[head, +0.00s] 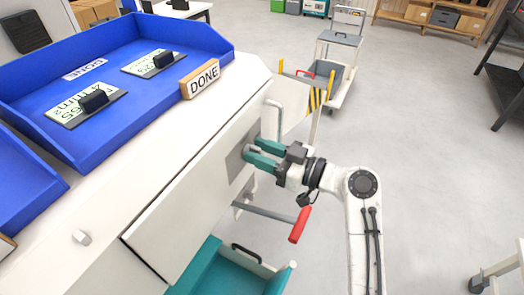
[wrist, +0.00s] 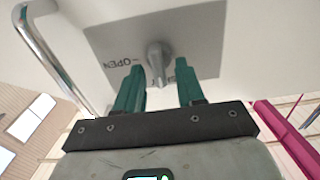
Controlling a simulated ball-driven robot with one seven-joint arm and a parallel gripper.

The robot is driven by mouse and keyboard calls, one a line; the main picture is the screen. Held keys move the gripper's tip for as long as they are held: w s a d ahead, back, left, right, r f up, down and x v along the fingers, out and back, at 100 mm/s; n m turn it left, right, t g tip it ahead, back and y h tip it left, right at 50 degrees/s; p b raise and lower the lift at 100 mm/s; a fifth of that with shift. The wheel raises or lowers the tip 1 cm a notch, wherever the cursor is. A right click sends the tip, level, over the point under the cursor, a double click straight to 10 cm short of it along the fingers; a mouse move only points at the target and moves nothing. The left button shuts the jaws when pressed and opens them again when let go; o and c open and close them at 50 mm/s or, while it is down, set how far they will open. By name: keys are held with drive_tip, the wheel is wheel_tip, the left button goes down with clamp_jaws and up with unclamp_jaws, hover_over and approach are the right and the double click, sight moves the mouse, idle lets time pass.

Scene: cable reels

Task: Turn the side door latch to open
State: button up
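The side door latch (wrist: 157,58) is a small grey lever on a grey plate (wrist: 207,38) on the white side door. It points towards the bottom of the wrist view. The word OPEN stands upside down on the plate to its left; a second label is mostly hidden by the latch and fingers. My gripper (wrist: 161,78) is open, its two teal fingers apart, one on each side of the latch's lower end. A gap shows on both sides. In the head view my gripper (head: 252,152) reaches the plate (head: 236,161) from the right and partly hides the latch.
A chrome bar handle (wrist: 46,58) stands out beside the plate. A crank with a red grip (head: 299,225) juts out below my gripper. A teal drawer (head: 236,272) is open at the bottom. A blue tray (head: 215,45) sits on top; open floor lies right.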

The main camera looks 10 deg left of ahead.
clamp_jaws()
drive_tip(key=shift+m, duration=0.3)
drive_tip(key=shift+w+d+f+m+p, duration=0.15)
drive_tip(key=shift+m+p, duration=0.8)
drive_tip(key=shift+m, duration=1.9)
drive_tip(key=shift+w+f+m+p, duration=0.2)
drive_tip(key=shift+m+p, duration=0.75)
drive_tip(key=shift+m, duration=1.95)
drive_tip(key=shift+w+d+f+m+p, duration=0.15)
drive_tip(key=shift+m+p, duration=0.8)
drive_tip(key=shift+m, duration=1.9)
drive_tip(key=shift+a+f, duration=0.1)
drive_tip(key=shift+f, duration=0.05)
unclamp_jaws()
